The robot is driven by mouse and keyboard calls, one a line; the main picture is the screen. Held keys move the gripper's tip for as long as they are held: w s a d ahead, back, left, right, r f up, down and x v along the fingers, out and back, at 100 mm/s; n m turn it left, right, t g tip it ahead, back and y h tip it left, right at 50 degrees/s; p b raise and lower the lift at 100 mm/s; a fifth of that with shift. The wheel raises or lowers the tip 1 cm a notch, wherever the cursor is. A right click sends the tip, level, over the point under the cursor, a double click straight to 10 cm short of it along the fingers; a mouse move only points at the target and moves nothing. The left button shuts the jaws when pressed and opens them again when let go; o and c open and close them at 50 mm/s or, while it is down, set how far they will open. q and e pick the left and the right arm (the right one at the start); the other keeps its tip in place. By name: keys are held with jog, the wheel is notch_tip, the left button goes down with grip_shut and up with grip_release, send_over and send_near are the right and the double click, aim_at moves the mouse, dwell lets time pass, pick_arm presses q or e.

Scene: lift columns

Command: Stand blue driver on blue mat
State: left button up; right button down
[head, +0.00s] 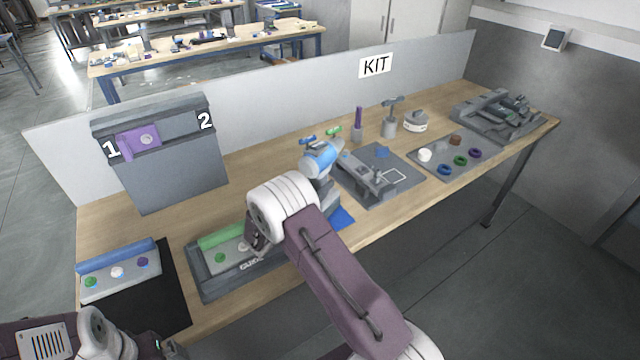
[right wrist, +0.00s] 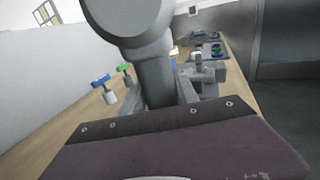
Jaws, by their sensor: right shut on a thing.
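The blue driver (head: 322,158) is upright or nearly so, with a blue body and a grey lower part. In the right wrist view its grey handle and rounded end (right wrist: 155,80) fill the upper middle. My right gripper (head: 318,192) is shut on the handle; its fingers are mostly hidden behind my white wrist joint. The blue mat (head: 342,219) shows partly, just below the driver's lower end. Whether the driver touches the mat is hidden. My left gripper (head: 168,347) is at the bottom left edge, its jaws too small to read.
A blue T-handle (head: 307,141) and a green T-handle (head: 333,131) stand behind the driver. A grey fixture plate (head: 405,185) lies to its right. A tray with a green bar (head: 222,236) lies left of my right wrist. A low wall (head: 270,100) runs along the back.

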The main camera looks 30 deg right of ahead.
jog(key=shift+f, duration=0.2)
jog(key=c, duration=0.8)
grip_release()
jog(key=shift+c, duration=0.2)
jog(key=shift+f, duration=0.1)
jog(key=b+v, duration=0.1)
jog(key=v, duration=0.8)
